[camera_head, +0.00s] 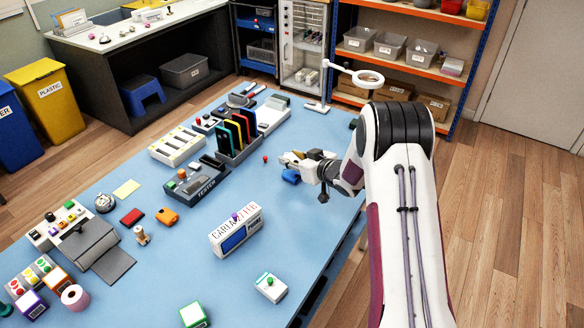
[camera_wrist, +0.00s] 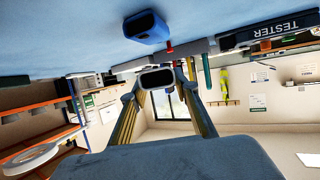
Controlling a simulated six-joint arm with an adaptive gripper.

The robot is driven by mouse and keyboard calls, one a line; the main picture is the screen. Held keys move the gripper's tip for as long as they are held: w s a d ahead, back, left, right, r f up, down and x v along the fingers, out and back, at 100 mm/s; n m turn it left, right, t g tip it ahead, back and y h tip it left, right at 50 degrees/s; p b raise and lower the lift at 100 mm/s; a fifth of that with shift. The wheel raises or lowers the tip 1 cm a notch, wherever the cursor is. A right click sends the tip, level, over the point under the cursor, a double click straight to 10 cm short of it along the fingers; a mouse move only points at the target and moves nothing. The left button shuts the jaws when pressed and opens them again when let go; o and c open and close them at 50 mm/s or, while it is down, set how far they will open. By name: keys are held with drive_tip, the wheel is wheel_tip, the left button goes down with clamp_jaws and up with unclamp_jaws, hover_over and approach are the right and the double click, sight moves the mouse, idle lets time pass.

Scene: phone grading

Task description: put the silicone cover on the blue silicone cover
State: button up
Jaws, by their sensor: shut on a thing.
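A blue silicone cover (camera_head: 291,176) lies on the blue table, just below my gripper in the head view. It shows at the top of the wrist view (camera_wrist: 146,27), with a dark opening facing the camera. My gripper (camera_head: 293,159) is shut on a silicone cover (camera_wrist: 157,78), which is pale grey with a dark rim and a hollow opening in the wrist view. The held cover is between the fingertips (camera_wrist: 158,90), apart from the blue cover in that view. In the head view the held cover is small and hard to tell from the fingers.
A small red piece (camera_head: 265,158) stands left of my gripper. A rack of coloured upright phones (camera_head: 238,138) and the tester (camera_head: 198,187) are further left. An orange cover (camera_head: 167,215) lies at left. Table right of the tester is mostly clear.

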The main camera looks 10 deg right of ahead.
sight(292, 174)
idle(0.3)
drive_tip(key=shift+f, duration=1.9)
drive_tip(key=o, duration=1)
drive_tip(key=shift+f, duration=0.1)
drive_tip(key=shift+c, duration=0.2)
drive_tip(key=shift+v, duration=6.05)
